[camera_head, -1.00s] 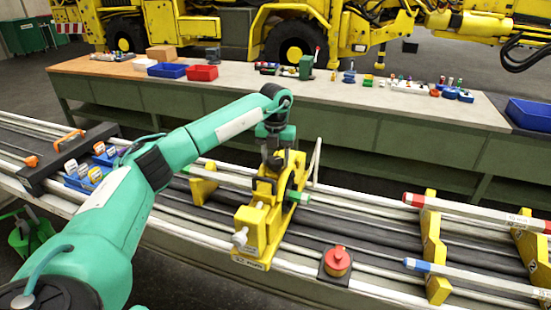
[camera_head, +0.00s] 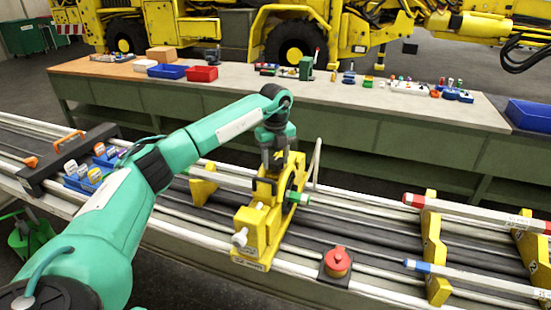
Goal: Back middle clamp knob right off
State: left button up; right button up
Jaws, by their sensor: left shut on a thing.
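The yellow middle clamp (camera_head: 252,240) stands on the long rails in the middle of the view. A pale grey knob (camera_head: 240,237) shows on its front side. A green-ended bar (camera_head: 300,198) passes through the clamp. My left gripper (camera_head: 272,172) points down at the back, upper part of the clamp and is shut. The back knob and the fingertips are hidden behind the yellow frame and the wrist. My right gripper is out of view.
A red button on a black box (camera_head: 337,262) sits right of the clamp. Red- and blue-ended bars (camera_head: 470,207) rest on yellow supports (camera_head: 433,250) at right. A black carrier with an orange handle (camera_head: 66,150) lies at left. A workbench (camera_head: 300,90) runs behind.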

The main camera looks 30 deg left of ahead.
aim_at(275, 160)
pick_arm(q)
jog(key=shift+a+r, duration=0.1)
jog(key=shift+r, duration=0.05)
dwell(0.3)
jog(key=o, duration=1)
jog(key=shift+r+b, duration=1.55)
jog(key=shift+r, duration=5.3)
jog(key=shift+f, duration=0.1)
